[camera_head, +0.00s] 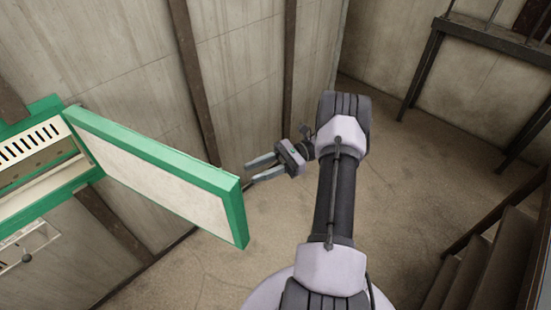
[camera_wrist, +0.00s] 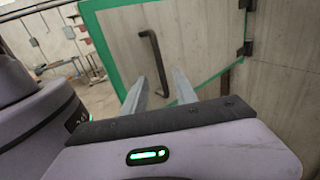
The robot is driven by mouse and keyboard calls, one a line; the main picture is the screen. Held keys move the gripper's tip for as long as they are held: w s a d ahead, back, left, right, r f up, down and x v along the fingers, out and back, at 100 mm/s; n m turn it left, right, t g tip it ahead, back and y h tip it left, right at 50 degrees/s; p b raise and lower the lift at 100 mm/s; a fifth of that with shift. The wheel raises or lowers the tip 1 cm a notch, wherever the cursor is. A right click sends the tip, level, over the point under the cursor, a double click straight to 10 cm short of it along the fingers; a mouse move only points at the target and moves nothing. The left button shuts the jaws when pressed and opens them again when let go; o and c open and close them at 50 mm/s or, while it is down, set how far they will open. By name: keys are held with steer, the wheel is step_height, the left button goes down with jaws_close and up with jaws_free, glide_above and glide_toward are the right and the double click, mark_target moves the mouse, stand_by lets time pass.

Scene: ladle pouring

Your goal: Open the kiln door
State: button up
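The kiln door (camera_head: 165,180), a pale panel with a green frame, stands swung out from the kiln (camera_head: 45,165) at the left in the head view. The kiln's opening shows beside it. My gripper (camera_head: 249,172) is just right of the door's free edge, with its two fingers apart and nothing between them. In the wrist view, the door (camera_wrist: 110,25) fills the upper middle, and its dark bar handle (camera_wrist: 155,62) appears beyond and between the fingertips of my gripper (camera_wrist: 158,76). The handle is hidden in the head view. Contact with the door cannot be told.
Dark hinges (camera_wrist: 246,47) show at the right in the wrist view. Wooden stairs (camera_head: 480,275) and a dark railed platform (camera_head: 490,40) stand at the right. A panelled wall (camera_head: 245,80) rises behind; the floor (camera_head: 400,180) between is clear.

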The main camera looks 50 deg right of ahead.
steer(key=p+v, duration=0.4)
steer(key=v, duration=0.3)
steer(key=shift+d, duration=0.25)
steer(key=shift+s, duration=0.1)
